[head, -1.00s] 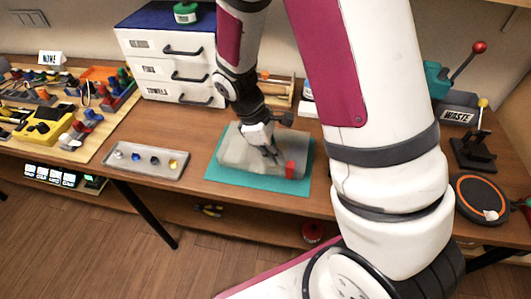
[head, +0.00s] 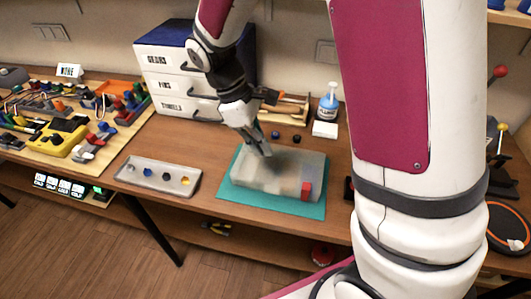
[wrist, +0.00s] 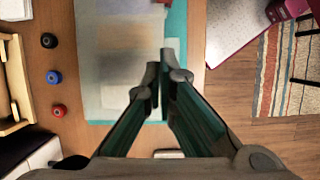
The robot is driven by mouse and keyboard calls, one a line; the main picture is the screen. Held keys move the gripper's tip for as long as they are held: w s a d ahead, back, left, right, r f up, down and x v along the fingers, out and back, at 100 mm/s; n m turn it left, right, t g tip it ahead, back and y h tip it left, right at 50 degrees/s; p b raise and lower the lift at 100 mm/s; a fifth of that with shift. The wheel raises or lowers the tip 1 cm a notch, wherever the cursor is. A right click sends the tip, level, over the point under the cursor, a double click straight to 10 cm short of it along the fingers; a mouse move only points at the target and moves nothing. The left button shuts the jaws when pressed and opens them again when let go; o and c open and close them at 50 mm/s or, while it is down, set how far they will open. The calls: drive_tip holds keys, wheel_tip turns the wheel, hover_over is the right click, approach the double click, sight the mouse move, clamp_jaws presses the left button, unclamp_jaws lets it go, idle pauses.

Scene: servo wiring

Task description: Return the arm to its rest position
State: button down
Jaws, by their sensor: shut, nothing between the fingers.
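My gripper (head: 262,148) is shut and empty. In the head view it hangs over the back left part of a translucent grey box (head: 255,180) with a red block (head: 307,190) at its right front corner. The box lies on a teal mat (head: 230,199). In the wrist view my gripper (wrist: 160,85) points down, fingertips together, over the pale box (wrist: 125,60) and the teal mat (wrist: 179,30). I cannot tell the exact height of the fingertips above the box. My arm rises from the right side of the head view.
A white drawer unit (head: 180,78) stands behind and left of my gripper. A grey tray (head: 157,175) with small round parts lies to the left. A blue bottle (head: 327,103) and a wooden rack (head: 285,107) stand behind. Several small spools lie near the mat, including a blue one (wrist: 54,77).

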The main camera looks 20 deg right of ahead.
idle(0.5)
drive_tip(key=s+d+r+m+t+y, duration=0.2)
drive_tip(key=s+r+m+t, duration=0.6)
drive_tip(key=s+r, duration=0.8)
drive_tip(key=shift+r+m+y, duration=0.55)
drive_tip(key=shift+m+y, duration=0.15)
drive_tip(key=shift+m, duration=0.5)
